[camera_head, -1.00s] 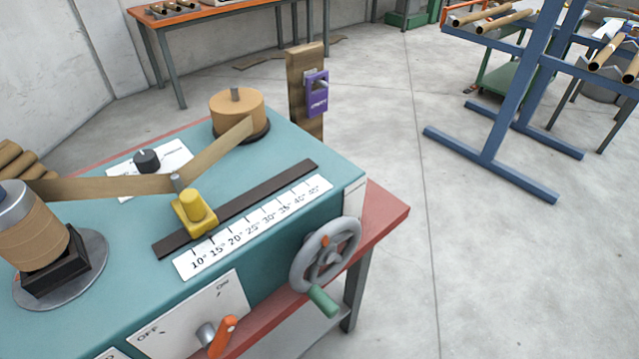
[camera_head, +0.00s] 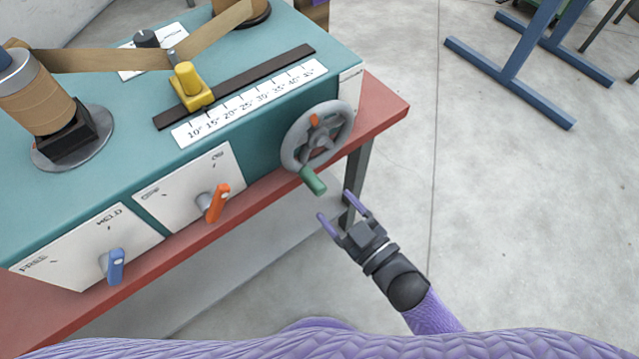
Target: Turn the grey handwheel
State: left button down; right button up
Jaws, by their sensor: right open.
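The grey handwheel (camera_head: 288,148) is on the right part of the machine's front face. My right gripper (camera_head: 338,208) is open and empty, with two purple fingers. In the picture it is just below and right of the green handle, apart from it. My left gripper is not in view.
The teal machine (camera_head: 110,180) stands on a red-topped bench (camera_head: 385,108). An orange lever (camera_head: 217,204) and a blue lever (camera_head: 115,266) stick out from its front panels. A yellow pointer block (camera_head: 190,86) sits by the angle scale (camera_head: 250,103).

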aim_at(322, 193)
jog(key=b+x, duration=0.1)
jog(key=x, duration=0.5)
jog(key=shift+w+a+f, duration=0.1)
jog(key=shift+w+f, duration=0.05)
jog(key=shift+w+a, duration=0.15)
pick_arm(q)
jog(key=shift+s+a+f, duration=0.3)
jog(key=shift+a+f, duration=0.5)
pick_arm(e)
grip_shut()
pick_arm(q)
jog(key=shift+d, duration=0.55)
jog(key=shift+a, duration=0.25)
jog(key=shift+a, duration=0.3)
